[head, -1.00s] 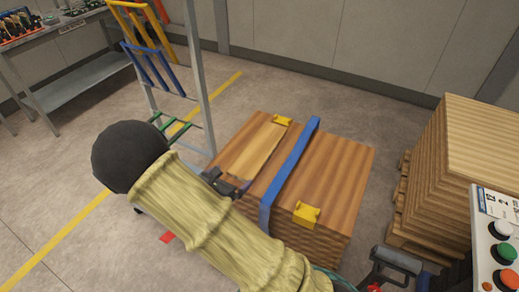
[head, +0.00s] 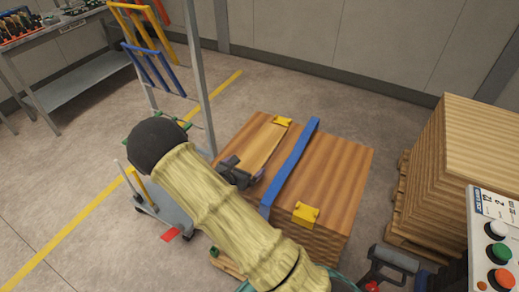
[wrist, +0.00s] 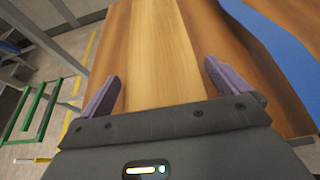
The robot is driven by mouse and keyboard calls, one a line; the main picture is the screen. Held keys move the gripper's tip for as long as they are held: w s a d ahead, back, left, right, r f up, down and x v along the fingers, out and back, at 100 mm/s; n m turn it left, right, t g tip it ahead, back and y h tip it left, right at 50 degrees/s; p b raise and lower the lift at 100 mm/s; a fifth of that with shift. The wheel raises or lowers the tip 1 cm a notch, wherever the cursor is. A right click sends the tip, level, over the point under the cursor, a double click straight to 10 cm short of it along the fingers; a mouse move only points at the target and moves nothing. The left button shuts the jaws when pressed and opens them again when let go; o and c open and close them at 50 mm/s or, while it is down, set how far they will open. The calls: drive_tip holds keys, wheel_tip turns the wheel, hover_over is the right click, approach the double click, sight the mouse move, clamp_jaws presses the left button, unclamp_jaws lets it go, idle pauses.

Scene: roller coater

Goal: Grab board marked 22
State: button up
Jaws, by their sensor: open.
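A light, narrow board (head: 262,142) lies on top of the stack of wooden boards (head: 340,165), with a yellow piece (head: 282,121) at its far end. No number is legible on it. My gripper (head: 240,174) is over the near end of this board, left of the blue strap (head: 292,165). In the wrist view my gripper (wrist: 160,78) is open, its two purple fingers spread on either side of a pale wood strip (wrist: 160,45). I cannot tell whether the fingers touch the wood. My arm hides the stack's near left part.
A second yellow piece (head: 305,213) sits at the stack's front right. A rack with coloured bars (head: 152,68) stands behind left. Another board pile (head: 480,150) and a button panel (head: 497,240) are at right. Open floor lies left.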

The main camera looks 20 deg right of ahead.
drive_tip(key=x, duration=0.3)
drive_tip(key=shift+a, duration=0.2)
drive_tip(key=shift+s+r, duration=0.1)
drive_tip(key=shift+s, duration=0.1)
drive_tip(key=shift+w, duration=0.1)
drive_tip(key=shift+c, duration=0.4)
drive_tip(key=c, duration=0.9)
drive_tip(key=shift+c, duration=0.3)
drive_tip(key=shift+r, duration=0.1)
